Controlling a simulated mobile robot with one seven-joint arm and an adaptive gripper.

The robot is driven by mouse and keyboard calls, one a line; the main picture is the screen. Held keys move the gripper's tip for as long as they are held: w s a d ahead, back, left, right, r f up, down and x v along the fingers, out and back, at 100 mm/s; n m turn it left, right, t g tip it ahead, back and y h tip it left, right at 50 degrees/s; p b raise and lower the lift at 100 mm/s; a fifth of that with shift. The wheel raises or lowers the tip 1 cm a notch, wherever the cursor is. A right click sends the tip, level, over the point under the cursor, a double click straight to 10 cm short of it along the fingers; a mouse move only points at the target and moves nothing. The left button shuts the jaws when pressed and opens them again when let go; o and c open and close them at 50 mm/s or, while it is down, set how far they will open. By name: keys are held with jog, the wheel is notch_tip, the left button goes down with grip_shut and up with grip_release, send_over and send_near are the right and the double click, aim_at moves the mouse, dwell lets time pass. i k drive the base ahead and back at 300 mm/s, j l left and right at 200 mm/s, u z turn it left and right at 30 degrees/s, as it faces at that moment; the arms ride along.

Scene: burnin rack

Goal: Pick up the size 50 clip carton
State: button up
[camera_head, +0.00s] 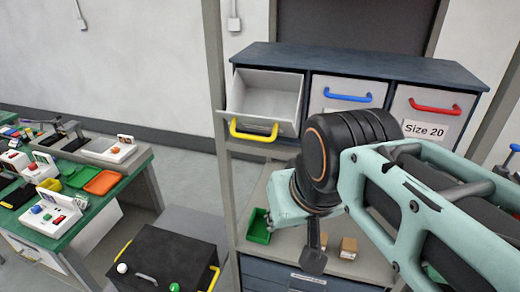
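I cannot make out any carton marked size 50. Small tan boxes stand on the shelf below the drawers: one box (348,248) is right of my gripper, and another (322,241) is partly hidden behind it. I cannot read any print on them. My gripper (314,260) points down in front of this shelf, and one dark finger shows. Whether it is open or shut, or holds anything, I cannot tell. A label reading "Size 20" (424,130) is on the right drawer with the red handle (434,107).
The yellow-handled left drawer (262,98) is pulled open and looks empty. The blue-handled drawer (345,88) is shut. A green bin (259,226) sits on the shelf's left. A black box (165,262) stands lower left. A cluttered green bench (118,184) is at left.

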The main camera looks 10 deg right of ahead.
aim_at(324, 236)
jog(key=z, duration=0.8)
